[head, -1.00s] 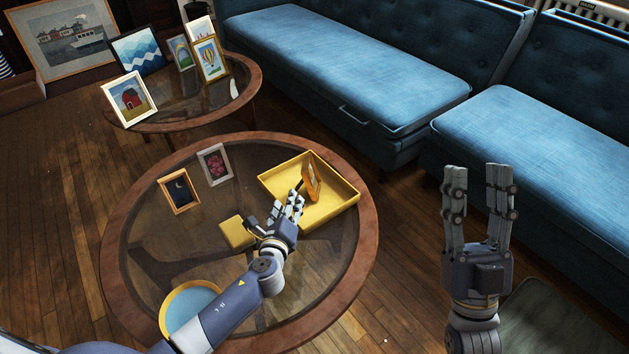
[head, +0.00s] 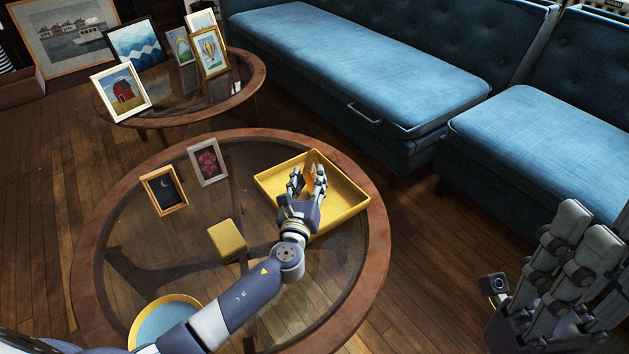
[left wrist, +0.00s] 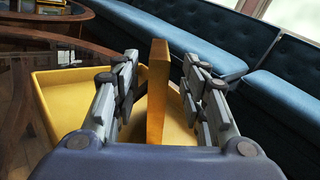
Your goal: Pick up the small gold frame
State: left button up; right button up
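The small gold frame (head: 309,184) stands upright in the yellow tray (head: 347,208) on the near round table. In the head view my left fingers hide much of it. In the left wrist view the gold frame (left wrist: 158,88) shows edge-on between my fingers, with a gap on both sides. My left gripper (head: 308,178) is open around it, reaching into the tray; it also shows in the left wrist view (left wrist: 160,82). My right gripper (head: 590,232) is at the lower right, over the floor, empty, its fingers looking apart.
On the near glass-topped table (head: 92,240) are a night-sky frame (head: 164,190), a pink-flower frame (head: 207,161), a yellow block (head: 227,240) and a blue round dish (head: 160,318). Several frames stand on the far table (head: 215,105). Blue sofas (head: 350,60) line the back.

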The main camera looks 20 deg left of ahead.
aim_at(311, 167)
pick_arm(q)
jog(key=w, duration=0.1)
jog(key=w+b, duration=0.1)
jog(key=w, duration=0.2)
jog(key=shift+w+a, duration=0.25)
jog(key=shift+a, duration=0.1)
grip_shut()
jog(key=shift+r, duration=0.15)
